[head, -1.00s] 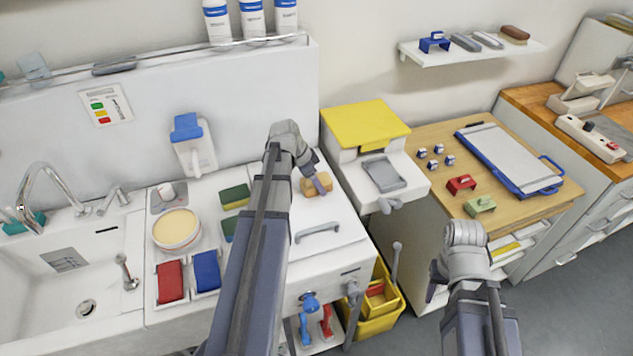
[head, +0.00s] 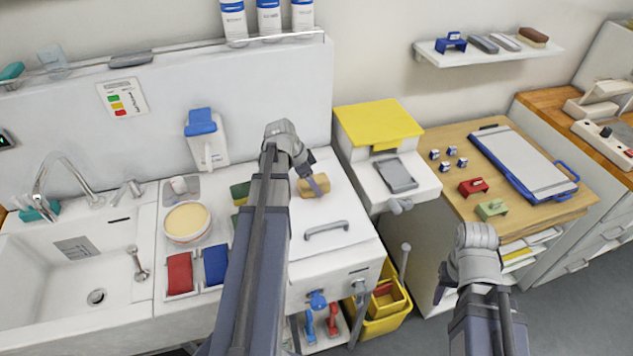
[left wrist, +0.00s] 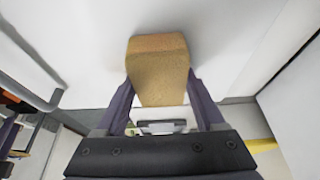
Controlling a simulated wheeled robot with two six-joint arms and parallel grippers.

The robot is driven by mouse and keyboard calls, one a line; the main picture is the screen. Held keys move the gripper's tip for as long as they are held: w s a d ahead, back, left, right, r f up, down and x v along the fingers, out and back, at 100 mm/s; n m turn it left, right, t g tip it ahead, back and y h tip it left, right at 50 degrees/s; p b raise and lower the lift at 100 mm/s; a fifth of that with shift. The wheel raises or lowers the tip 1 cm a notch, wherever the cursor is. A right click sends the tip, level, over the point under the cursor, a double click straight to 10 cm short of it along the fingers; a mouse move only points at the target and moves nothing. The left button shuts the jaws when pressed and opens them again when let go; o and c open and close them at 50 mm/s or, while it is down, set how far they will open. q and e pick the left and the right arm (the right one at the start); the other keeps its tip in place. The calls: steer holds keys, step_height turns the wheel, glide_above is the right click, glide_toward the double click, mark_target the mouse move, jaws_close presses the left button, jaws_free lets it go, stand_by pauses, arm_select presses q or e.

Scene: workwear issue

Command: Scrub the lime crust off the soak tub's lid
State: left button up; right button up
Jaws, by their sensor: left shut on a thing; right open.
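The soak tub's lid (head: 345,208) is a white flat panel with a grey bar handle (head: 326,230), right of the sink. My left gripper (head: 315,181) is shut on a tan sponge block (head: 309,189), over the back part of the lid behind the handle. In the left wrist view the sponge (left wrist: 158,68) sits between the two fingers, against or just over the white surface; I cannot tell whether it touches. I make out no lime crust; my left arm hides the lid's left part. My right gripper (head: 441,292) is open and empty, in front of the wooden-topped cabinet.
A tub of cream paste (head: 187,222), red cloth (head: 180,273) and blue cloth (head: 214,265) lie left of my left arm, beside the sink (head: 70,270). A yellow-topped dispenser (head: 380,122) stands close right of the lid. A yellow bucket (head: 382,318) is on the floor.

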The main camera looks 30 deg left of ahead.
mark_target(330, 184)
arm_select(q)
steer(key=shift+s+a+f, duration=0.1)
steer(key=shift+s+a, duration=0.95)
steer(key=shift+s, duration=0.25)
steer(key=shift+s+d, duration=0.7)
steer(key=shift+w+d, duration=0.1)
steer(key=shift+w, duration=0.05)
steer(key=shift+w+d, duration=1.2)
steer(key=shift+w, duration=0.15)
steer(key=shift+w+d, duration=0.1)
steer(key=shift+w+d, duration=1.2)
steer(key=shift+w, duration=0.3)
